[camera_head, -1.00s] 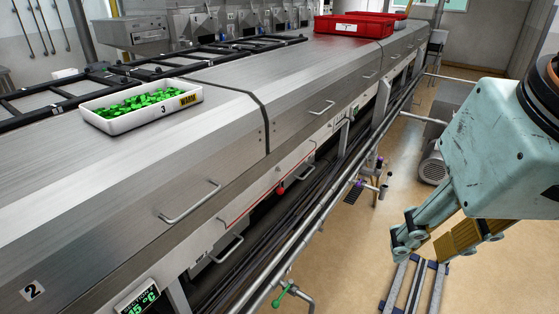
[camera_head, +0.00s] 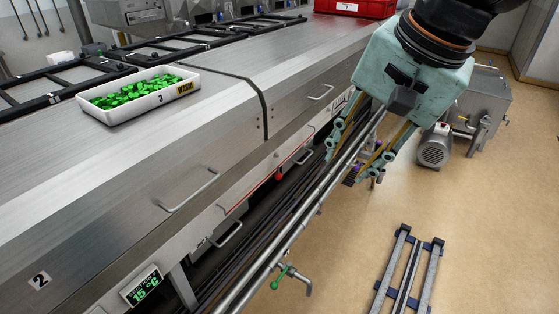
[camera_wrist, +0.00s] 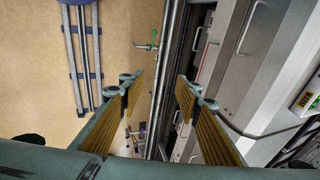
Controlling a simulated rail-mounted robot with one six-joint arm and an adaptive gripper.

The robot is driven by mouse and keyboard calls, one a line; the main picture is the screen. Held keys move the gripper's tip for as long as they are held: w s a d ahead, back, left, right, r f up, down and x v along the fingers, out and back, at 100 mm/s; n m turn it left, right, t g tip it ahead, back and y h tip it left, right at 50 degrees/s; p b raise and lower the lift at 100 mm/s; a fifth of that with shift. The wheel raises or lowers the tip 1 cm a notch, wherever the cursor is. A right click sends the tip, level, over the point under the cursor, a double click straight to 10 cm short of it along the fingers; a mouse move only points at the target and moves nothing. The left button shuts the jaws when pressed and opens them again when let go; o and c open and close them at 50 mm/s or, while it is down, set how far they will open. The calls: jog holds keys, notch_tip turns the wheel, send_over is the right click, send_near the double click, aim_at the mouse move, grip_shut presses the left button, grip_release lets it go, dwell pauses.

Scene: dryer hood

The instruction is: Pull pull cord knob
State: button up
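The pull cord knob (camera_head: 278,177) is a small red ball at the end of a thin red cord (camera_head: 254,191) along the side of the steel hood in the head view. In the wrist view a short red line of the cord shows beside the hood; I cannot make out the knob clearly there. My gripper (camera_head: 346,163) is open and empty, fingers pointing down. It is to the right of the knob in the head view, apart from it, over the pipe rail. Its two fingers with ochre pads (camera_wrist: 160,85) also show wide apart in the wrist view.
A steel pipe rail (camera_head: 245,290) runs along the hood, with a green-handled valve (camera_head: 280,277). Hood handles (camera_head: 190,190) stick out. A white tray of green pieces (camera_head: 140,97) and a red crate (camera_head: 355,8) stand on top. The floor at right has a blue-grey rack (camera_head: 405,275).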

jog(key=w+a+f+m+y+p, duration=0.1)
jog(key=w+a+m, duration=0.15)
jog(key=w, duration=0.45)
jog(key=w+a+f+m+p, duration=0.1)
jog(key=w+a+f+m, duration=0.15)
jog(key=w, duration=0.35)
jog(key=m+p, duration=0.6)
jog(key=m, duration=0.9)
send_over(278, 173)
jog(key=s+d, duration=0.4)
notch_tip(278, 173, down, 22)
jog(key=shift+w+f, duration=0.35)
jog(key=shift+a+f, duration=0.1)
jog(key=shift+s+b+x, duration=0.1)
jog(key=shift+b+x, duration=1)
jog(key=shift+x, duration=2.3)
jog(key=shift+s+b+x, duration=0.15)
jog(key=shift+b+x, duration=0.95)
jog(key=shift+x, duration=2.3)
jog(key=shift+f, duration=0.1)
jog(key=shift+c, duration=0.2)
